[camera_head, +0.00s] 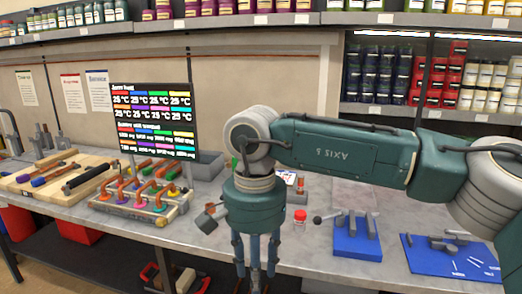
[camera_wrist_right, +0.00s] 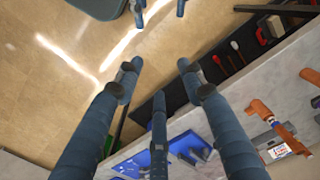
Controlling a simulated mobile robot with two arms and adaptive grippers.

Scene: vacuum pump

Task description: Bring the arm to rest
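My right arm (camera_head: 345,155), dark green and grey, comes in from the right and stretches across the front of the workbench. Its gripper (camera_head: 255,268) hangs pointing down at the bench's front edge, the fingertips near the bottom of the head view. In the right wrist view the blue fingers of this gripper (camera_wrist_right: 158,72) are spread apart with nothing between them. Below them show the tan floor (camera_wrist_right: 50,80) and part of the bench.
The grey workbench (camera_head: 310,262) holds a rack with coloured valves (camera_head: 140,205), a display panel (camera_head: 152,115), a wooden tool board (camera_head: 30,190), a red-lidded jar (camera_head: 300,217) and blue trays (camera_head: 357,240) (camera_head: 455,268). A dark lower shelf (camera_wrist_right: 225,60) holds tools.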

